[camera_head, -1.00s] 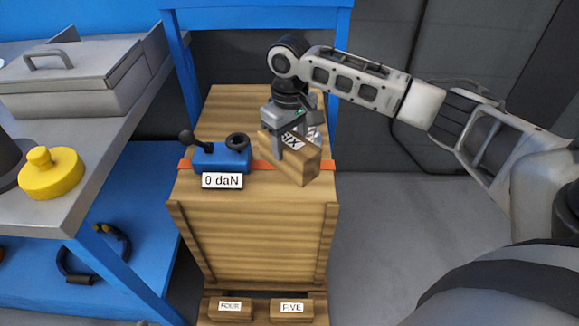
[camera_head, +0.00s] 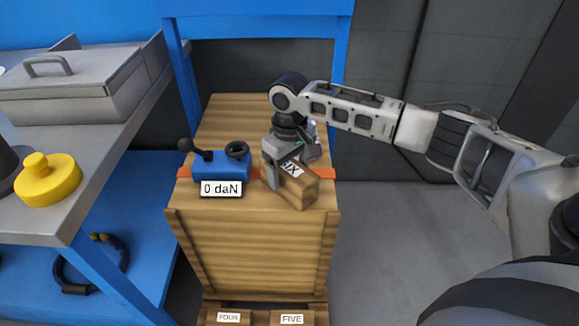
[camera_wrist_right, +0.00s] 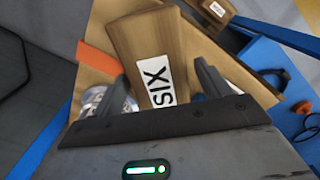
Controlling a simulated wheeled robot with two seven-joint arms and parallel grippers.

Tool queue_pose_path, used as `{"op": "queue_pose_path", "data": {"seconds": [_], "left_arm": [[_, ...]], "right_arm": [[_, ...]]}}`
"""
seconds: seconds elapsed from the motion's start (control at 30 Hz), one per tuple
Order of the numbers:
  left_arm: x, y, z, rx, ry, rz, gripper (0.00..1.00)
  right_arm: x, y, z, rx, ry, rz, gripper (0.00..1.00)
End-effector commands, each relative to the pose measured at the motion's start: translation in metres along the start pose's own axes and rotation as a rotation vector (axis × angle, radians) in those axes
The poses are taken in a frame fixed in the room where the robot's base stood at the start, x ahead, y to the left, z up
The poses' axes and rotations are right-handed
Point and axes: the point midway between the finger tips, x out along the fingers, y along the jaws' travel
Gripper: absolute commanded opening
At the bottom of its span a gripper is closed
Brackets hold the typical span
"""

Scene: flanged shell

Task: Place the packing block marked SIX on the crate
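The SIX block (camera_head: 298,191) is a brown wooden block with a white label. It is at the right side of the crate's (camera_head: 250,250) top, near the front edge. My right gripper (camera_head: 283,180) comes down over it with a finger on the near side. The block seems at or just above the crate top; contact is hard to tell. My left gripper is not in view.
A blue ratchet device (camera_head: 220,166) with a "0 daN" tag sits left of the block, on an orange strap (camera_head: 325,173) across the crate. Blocks FOUR (camera_head: 228,318) and FIVE (camera_head: 292,319) are at the crate's foot. A grey bench with a yellow weight (camera_head: 48,180) stands left.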

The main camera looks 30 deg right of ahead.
Motion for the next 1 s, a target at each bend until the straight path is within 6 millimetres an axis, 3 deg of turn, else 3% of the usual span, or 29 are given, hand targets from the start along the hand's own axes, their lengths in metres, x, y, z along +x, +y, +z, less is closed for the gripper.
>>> {"op": "queue_pose_path", "data": {"seconds": [0.27,0.7,1.0], "left_arm": [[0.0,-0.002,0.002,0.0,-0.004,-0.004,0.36],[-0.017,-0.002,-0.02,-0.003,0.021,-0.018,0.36],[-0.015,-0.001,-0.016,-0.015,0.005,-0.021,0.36]], "right_arm": [[-0.006,0.001,0.0,0.001,0.0,0.002,0.76],[-0.092,0.0,-0.001,0.0,0.003,0.0,0.76],[-0.122,0.0,0.0,0.001,0.0,0.0,0.76]]}}
